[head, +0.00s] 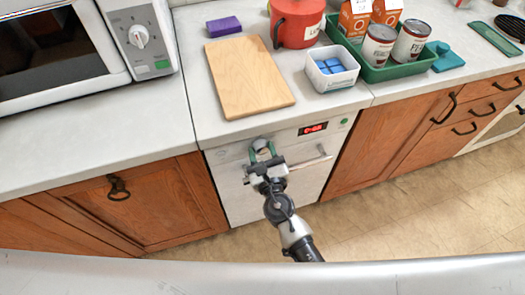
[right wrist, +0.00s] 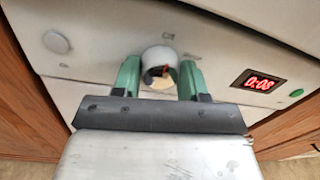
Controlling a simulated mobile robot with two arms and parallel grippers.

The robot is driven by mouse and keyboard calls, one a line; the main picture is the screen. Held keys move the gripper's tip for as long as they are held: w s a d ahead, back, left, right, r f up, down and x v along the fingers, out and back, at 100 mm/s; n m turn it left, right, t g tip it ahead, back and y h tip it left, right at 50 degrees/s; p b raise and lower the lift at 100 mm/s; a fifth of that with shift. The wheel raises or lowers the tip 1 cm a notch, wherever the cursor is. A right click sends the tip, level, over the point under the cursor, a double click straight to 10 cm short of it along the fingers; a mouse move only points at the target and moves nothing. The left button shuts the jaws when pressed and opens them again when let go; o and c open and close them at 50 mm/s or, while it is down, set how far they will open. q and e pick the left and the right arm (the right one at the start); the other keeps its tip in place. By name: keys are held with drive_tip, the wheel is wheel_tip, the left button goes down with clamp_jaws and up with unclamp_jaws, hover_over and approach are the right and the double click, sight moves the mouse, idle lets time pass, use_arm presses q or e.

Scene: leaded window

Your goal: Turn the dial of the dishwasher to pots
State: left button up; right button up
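The dishwasher (head: 235,195) has a white front below the counter, with a red display (head: 312,128) at its upper right. The display reads 0:08 in the right wrist view (right wrist: 258,83). The dial (right wrist: 159,57) is a round, shiny, pale knob. My right gripper (head: 262,150) is at the dial, with its green fingers apart. In the right wrist view the fingers (right wrist: 159,78) stand on either side of the dial, with small gaps seeming to remain. The dial's pointer and the labels around it are not readable. My left gripper is not in view.
A round white button (right wrist: 56,42) and a green button (right wrist: 296,93) flank the controls. A bar handle (head: 310,163) crosses the dishwasher front. On the counter are a cutting board (head: 247,75), a white bin (head: 331,70), a red pot (head: 296,22) and a microwave (head: 150,40).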

drive_tip(key=shift+c, duration=0.7)
